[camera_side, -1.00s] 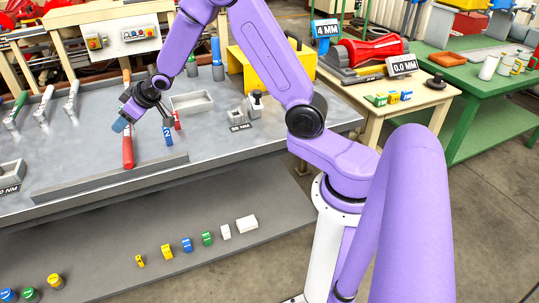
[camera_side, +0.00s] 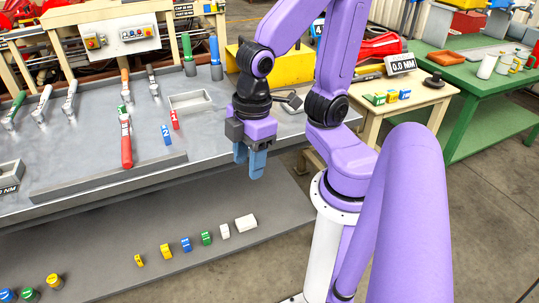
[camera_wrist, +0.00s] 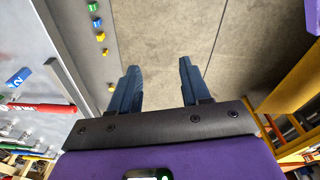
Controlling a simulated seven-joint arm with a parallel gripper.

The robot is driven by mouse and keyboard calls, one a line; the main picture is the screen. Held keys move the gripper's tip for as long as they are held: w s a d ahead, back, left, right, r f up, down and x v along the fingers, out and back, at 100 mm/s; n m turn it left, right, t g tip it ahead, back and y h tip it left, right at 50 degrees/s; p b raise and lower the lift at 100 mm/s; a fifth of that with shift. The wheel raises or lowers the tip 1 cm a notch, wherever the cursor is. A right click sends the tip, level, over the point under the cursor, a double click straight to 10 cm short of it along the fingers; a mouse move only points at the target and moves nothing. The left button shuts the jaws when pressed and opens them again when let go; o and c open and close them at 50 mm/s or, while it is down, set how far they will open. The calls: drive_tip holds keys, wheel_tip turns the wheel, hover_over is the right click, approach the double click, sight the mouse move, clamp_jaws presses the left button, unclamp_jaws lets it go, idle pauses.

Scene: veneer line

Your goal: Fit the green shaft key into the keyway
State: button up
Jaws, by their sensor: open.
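A small green block (camera_side: 207,238) stands in a row of coloured blocks on the low grey shelf; I cannot tell for sure that it is the shaft key. A green block (camera_wrist: 93,7) also shows at the top left of the wrist view. My gripper (camera_side: 249,165) points down by the bench's front edge, above and to the right of that row. It is open and empty; the wrist view shows bare floor between its blue fingers (camera_wrist: 158,68). I cannot make out a keyway in either view.
The grey bench (camera_side: 215,135) holds a red-handled tool (camera_side: 126,148), blue and red numbered blocks and a grey tray (camera_side: 190,101). Another green block (camera_side: 379,98) lies with others on the beige table (camera_side: 430,103). The shelf's right part is clear.

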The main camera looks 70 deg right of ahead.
drive_tip(key=shift+o, duration=0.8)
drive_tip(key=shift+n+g, duration=0.3)
drive_tip(key=shift+n, duration=0.2)
drive_tip(key=s, duration=0.1)
drive_tip(key=s+d, duration=0.2)
drive_tip(key=shift+s+r, duration=0.1)
drive_tip(key=shift+s, duration=0.3)
drive_tip(key=w+a+f+m+t+y, duration=0.1)
drive_tip(key=w+a+m+t, duration=0.2)
drive_tip(key=w, duration=1.3)
drive_tip(key=w+a+f+m+t+y, duration=0.1)
drive_tip(key=w+m+t, duration=0.3)
drive_tip(key=w, duration=1.1)
drive_tip(key=m+t+h, duration=0.5)
drive_tip(key=m, duration=0.3)
approach(121, 106)
drive_tip(key=shift+x, duration=4.35)
